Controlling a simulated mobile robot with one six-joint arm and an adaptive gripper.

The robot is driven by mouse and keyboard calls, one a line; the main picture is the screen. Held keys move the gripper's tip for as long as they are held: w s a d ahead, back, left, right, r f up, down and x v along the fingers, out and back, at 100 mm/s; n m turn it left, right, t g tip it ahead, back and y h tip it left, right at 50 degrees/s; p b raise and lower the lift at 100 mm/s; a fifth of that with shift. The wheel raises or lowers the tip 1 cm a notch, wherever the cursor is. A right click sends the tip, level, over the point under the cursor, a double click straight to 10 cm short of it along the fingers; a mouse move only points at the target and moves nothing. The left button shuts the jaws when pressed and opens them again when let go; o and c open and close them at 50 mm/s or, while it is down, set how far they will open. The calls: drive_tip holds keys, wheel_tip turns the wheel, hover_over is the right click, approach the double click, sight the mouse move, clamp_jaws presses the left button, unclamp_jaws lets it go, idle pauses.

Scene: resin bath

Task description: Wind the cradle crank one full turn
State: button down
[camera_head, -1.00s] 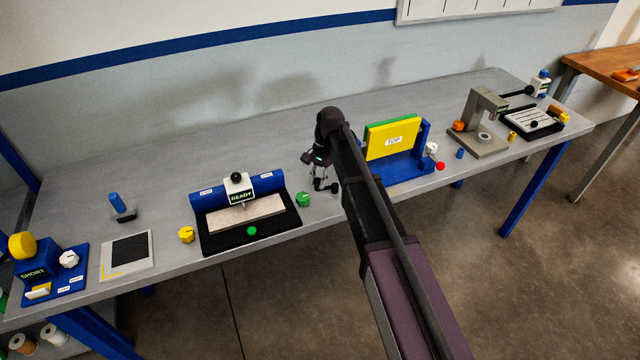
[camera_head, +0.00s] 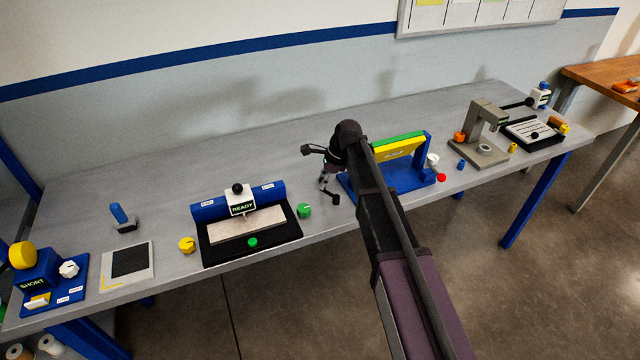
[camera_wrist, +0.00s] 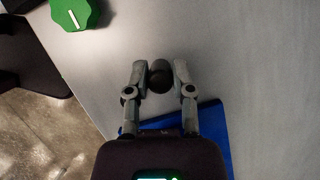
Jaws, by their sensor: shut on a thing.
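The cradle (camera_head: 412,183) is a blue frame on the bench, right of my gripper. It holds a yellow-and-green slab (camera_head: 398,147), tilted far back, its label now foreshortened. My gripper (camera_wrist: 159,78) is shut on a dark round knob (camera_wrist: 159,84), which I take for the crank's handle. In the head view, my gripper (camera_head: 329,182) is at the cradle's left end, and my arm covers part of that end. The crank's arm is hidden. A blue edge of the cradle (camera_wrist: 217,135) shows below the fingers in the wrist view.
A green knob (camera_head: 304,211) stands on the bench left of my gripper, beside a black tray (camera_head: 208,252) with a READY block (camera_head: 241,203). A white knob (camera_head: 432,160) and red button (camera_head: 441,178) are at the cradle's right. The bench behind is clear.

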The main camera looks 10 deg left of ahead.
drive_tip(key=shift+w+d+m+t, duration=0.2)
drive_tip(key=shift+w+m+t, duration=0.1)
drive_tip(key=shift+m, duration=0.4)
drive_tip(key=shift+w+d+m+t, duration=0.2)
drive_tip(key=shift+w+m, duration=0.05)
drive_tip(key=shift+m, duration=0.45)
drive_tip(key=shift+c, duration=2.4)
unclamp_jaws()
